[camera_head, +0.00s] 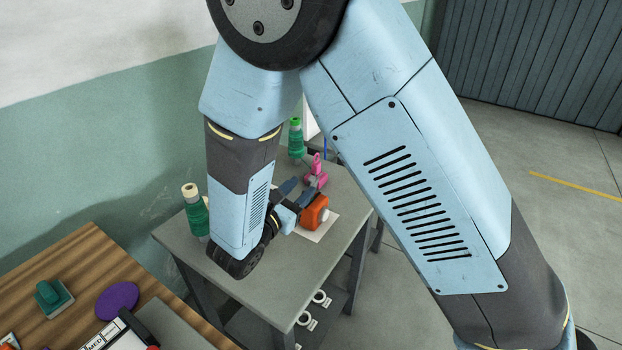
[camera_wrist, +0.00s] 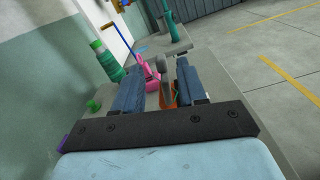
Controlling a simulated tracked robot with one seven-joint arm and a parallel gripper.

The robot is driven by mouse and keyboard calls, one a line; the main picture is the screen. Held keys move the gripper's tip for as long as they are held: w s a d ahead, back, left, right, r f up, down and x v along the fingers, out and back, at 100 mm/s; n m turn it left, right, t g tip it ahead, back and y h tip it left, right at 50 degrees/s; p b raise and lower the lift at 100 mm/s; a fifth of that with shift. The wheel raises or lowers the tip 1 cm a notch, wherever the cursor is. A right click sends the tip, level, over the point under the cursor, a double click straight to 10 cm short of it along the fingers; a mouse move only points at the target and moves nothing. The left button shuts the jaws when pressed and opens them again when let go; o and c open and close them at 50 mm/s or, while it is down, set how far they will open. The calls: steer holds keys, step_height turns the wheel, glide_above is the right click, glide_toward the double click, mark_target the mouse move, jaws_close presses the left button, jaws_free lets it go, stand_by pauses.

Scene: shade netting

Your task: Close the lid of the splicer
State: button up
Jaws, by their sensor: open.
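The likely splicer is a small orange device (camera_head: 314,213) with a pale round part, on a white sheet (camera_head: 326,226) on the grey table. In the wrist view, a bit of its orange body (camera_wrist: 167,99) shows low between my fingers. A grey upright part (camera_wrist: 166,66) stands above it; I cannot tell whether this is the lid. My gripper (camera_head: 300,190) is right beside the orange device, pointing across the table. It is open in the wrist view (camera_wrist: 158,68), with nothing clearly held. Contact with the device cannot be told, and my fingers hide part of it.
A pink tool (camera_head: 316,174) stands just beyond my gripper. Green-wrapped spools (camera_head: 296,140) (camera_head: 195,212) stand at the table's edges. White rings (camera_head: 320,298) lie on the lower shelf. A wooden table (camera_head: 60,268) with several items is at lower left. The grey table's near part (camera_head: 285,285) is clear.

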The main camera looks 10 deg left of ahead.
mark_target(309, 181)
steer(key=shift+x, duration=2.85)
steer(key=shift+c, duration=0.5)
jaws_close()
